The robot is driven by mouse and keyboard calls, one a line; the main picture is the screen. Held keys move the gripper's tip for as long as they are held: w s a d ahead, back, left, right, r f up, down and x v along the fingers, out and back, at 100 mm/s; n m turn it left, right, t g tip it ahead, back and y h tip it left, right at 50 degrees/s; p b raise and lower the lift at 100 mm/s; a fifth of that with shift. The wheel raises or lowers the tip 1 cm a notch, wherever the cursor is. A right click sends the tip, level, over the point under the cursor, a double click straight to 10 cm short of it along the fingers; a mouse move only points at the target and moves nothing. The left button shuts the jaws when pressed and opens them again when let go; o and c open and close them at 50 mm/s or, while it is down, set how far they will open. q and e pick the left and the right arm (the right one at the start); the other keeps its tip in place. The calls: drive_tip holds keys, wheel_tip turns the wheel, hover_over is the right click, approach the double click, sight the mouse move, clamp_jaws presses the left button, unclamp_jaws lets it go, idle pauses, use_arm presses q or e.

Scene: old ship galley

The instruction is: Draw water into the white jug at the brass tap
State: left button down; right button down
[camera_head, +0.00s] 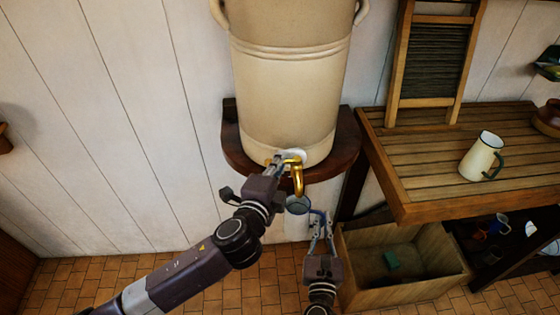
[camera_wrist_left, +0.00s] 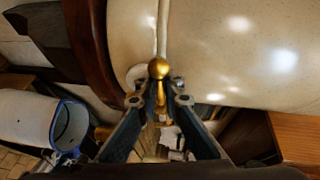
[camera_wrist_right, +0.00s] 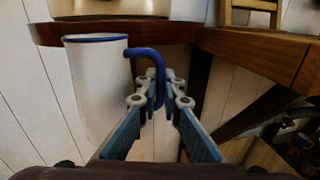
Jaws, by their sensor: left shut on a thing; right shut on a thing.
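The white jug (camera_head: 297,228) with blue rim and handle hangs upright in the air below the brass tap (camera_head: 299,182). My right gripper (camera_head: 320,230) is shut on its blue handle, which shows between the fingers in the right wrist view (camera_wrist_right: 158,68). My left gripper (camera_head: 278,164) is at the top of the tap, shut on its brass lever, whose round knob (camera_wrist_left: 158,68) shows between the fingertips. The tap juts from the base of a big cream crock (camera_head: 290,95). I cannot make out a water stream or the level in the jug.
The crock stands on a dark rounded wall shelf (camera_head: 240,150). At right, a slatted wooden table (camera_head: 440,140) holds a cream jug with a green handle (camera_head: 480,157) and a washboard (camera_head: 434,62). A wooden crate (camera_head: 400,290) stands on the tiled floor.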

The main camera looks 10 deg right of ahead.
use_arm(q)
drive_tip(key=shift+s, duration=0.1)
drive_tip(key=shift+s+d+n+y, duration=0.2)
drive_tip(key=shift+n+y, duration=0.4)
drive_tip(key=shift+y, duration=0.2)
drive_tip(key=shift+s+a+n+t+y, duration=0.1)
drive_tip(key=shift+s+n+t+y, duration=0.1)
drive_tip(key=shift+n+y, duration=0.3)
drive_tip(key=shift+s+a+n+t+y, duration=0.1)
drive_tip(key=shift+n+t+y, duration=0.15)
drive_tip(key=shift+y, duration=0.45)
drive_tip(key=shift+f, duration=0.1)
drive_tip(key=c, duration=2)
unclamp_jaws()
drive_tip(key=shift+d, duration=0.1)
drive_tip(key=shift+c, duration=0.2)
drive_tip(key=v, duration=1.2)
